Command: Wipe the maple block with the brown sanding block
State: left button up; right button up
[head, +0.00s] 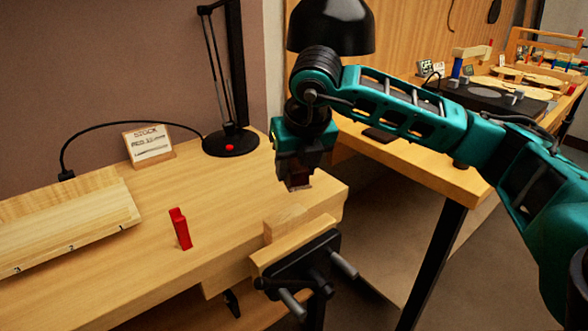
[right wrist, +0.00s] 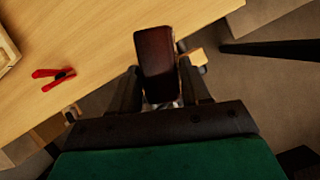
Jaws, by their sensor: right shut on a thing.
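My right gripper (head: 294,173) is shut on the brown sanding block (head: 300,181) and holds it in the air over the bench's right end. The sanding block (right wrist: 154,60) fills the space between the fingers in the right wrist view. The pale maple block (head: 285,222) sits at the vise on the bench's front right edge, below the sanding block and apart from it in the head view. In the right wrist view the sanding block and a finger hide much of that area. My left gripper is not in view.
A black lamp (head: 231,142) and a small sign (head: 149,145) stand at the back. A numbered wooden rack (head: 75,230) lies left. The bench middle is clear.

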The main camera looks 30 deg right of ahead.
jog(key=shift+f+b, duration=1.9)
jog(key=shift+f, duration=1.05)
jog(key=shift+f+b, duration=0.9)
jog(key=shift+f, duration=0.1)
jog(key=shift+a, duration=0.1)
